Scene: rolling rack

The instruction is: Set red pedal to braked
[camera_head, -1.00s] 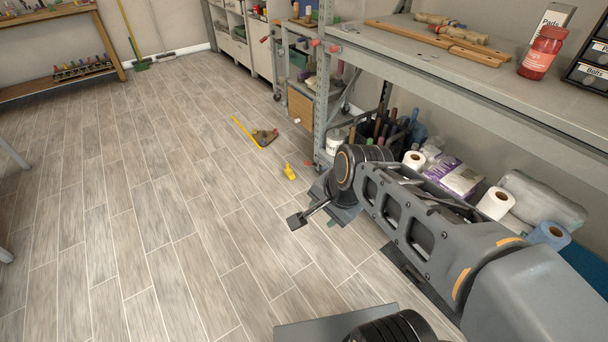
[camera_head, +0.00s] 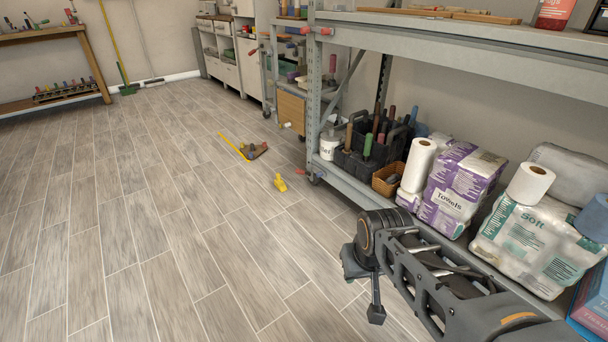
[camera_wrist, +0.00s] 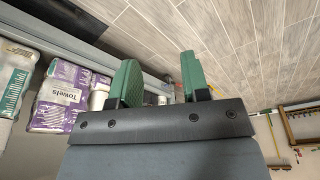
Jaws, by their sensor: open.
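A small red pedal (camera_head: 300,171) shows low at the foot of the rack's (camera_head: 312,100) near upright, just above the floor and beside a dark caster (camera_head: 315,180). It is too small to tell which way it is tilted. My gripper (camera_head: 350,277) is in front of the rack's lower shelf, nearer to me than the pedal and well apart from it. In the head view its fingers are mostly hidden. In the wrist view its two green fingers (camera_wrist: 157,65) are spread apart with nothing between them. I cannot clearly make out the pedal in the wrist view.
A yellow object (camera_head: 280,183) and a dustpan-like item (camera_head: 255,150) with a yellow handle lie on the floor left of the rack. The lower shelf holds paper rolls, towel packs (camera_head: 462,185) and a dark tool caddy (camera_head: 372,150). The floor to the left is clear.

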